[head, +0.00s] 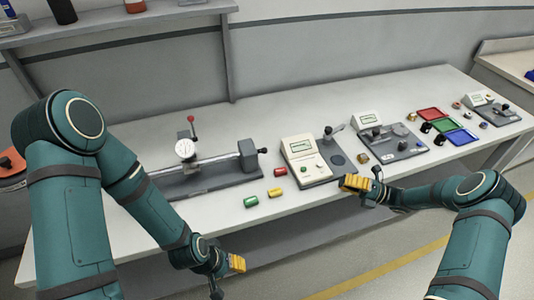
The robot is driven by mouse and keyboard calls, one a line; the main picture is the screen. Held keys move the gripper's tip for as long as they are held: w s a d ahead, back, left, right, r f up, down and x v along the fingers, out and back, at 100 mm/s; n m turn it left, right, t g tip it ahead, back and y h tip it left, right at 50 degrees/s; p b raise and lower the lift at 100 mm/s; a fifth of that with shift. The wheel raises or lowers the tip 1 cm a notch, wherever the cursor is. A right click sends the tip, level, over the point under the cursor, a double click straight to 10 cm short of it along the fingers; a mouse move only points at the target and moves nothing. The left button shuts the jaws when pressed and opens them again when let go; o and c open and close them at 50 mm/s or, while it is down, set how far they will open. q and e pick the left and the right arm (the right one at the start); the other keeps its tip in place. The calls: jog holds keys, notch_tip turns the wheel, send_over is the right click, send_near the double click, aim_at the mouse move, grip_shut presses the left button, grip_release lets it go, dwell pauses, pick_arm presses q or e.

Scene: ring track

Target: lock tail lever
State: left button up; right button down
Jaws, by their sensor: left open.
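A grey measuring fixture (205,186) with a metal rail stands on the bench. A round white dial gauge (184,148) sits over its rail. An upright lever with a red ball knob (191,119) rises behind the gauge. A dark end block (248,155) with a small black knob (263,150) is at the rail's right end. I cannot tell which part is the tail lever. My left gripper (237,263), with yellow fingers, is open in front of the bench, apart from the fixture. My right gripper (352,184) is at the bench's front edge; its finger gap is unclear.
Green (251,201), yellow (274,192) and red (280,171) cylinders lie right of the fixture. A cream instrument (304,156) with a display stands farther right, then more devices and coloured trays (442,126). A shelf (120,22) hangs above at the left.

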aim_at(262, 150)
jog(key=shift+d, duration=0.1)
dwell(0.3)
jog(key=x, duration=2.4)
jog(key=shift+w+b, duration=0.15)
jog(key=shift+b, duration=0.2)
jog(key=shift+r, duration=0.1)
jog(key=shift+w+r+m+p, duration=0.15)
jog(key=shift+r+m+p, duration=0.2)
jog(key=shift+p, duration=0.25)
jog(key=shift+w+m+t+h, duration=0.1)
jog(key=shift+m+t+h, duration=0.15)
jog(key=shift+t+h, duration=0.05)
